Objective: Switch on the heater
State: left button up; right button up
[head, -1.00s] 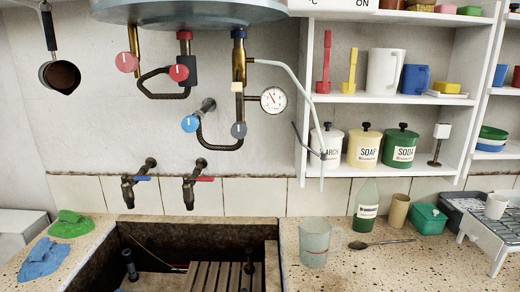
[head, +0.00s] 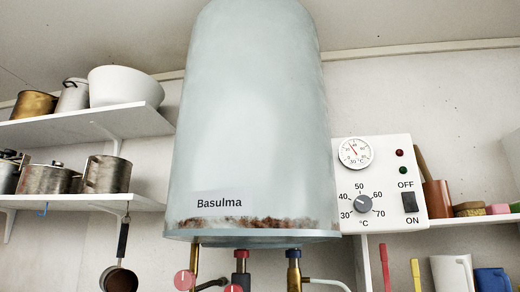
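The heater is a tall pale blue-grey tank (head: 250,120) marked "Basulma", on the wall in the middle of the head view, with rust along its lower edge. Its white control box (head: 380,218) is at the tank's right. The box carries a dial thermometer (head: 355,153), a grey temperature knob (head: 363,204), a red lamp (head: 399,153) and a green lamp (head: 403,170). A dark rocker switch (head: 410,202) sits between the words OFF above and ON below; I cannot tell which side is pressed. Neither lamp looks clearly lit. Neither gripper is in view.
Shelves at the left hold a white bowl (head: 124,86) and several metal pots. A pan (head: 118,279) hangs under them. A shelf at the right holds small items close beside the control box.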

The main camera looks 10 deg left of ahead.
aim_at(408, 198)
jog(key=l+u, duration=0.15)
jog(key=l, duration=1.25)
jog(key=l+u, duration=0.1)
jog(key=l, duration=1.3)
jog(key=k, duration=0.05)
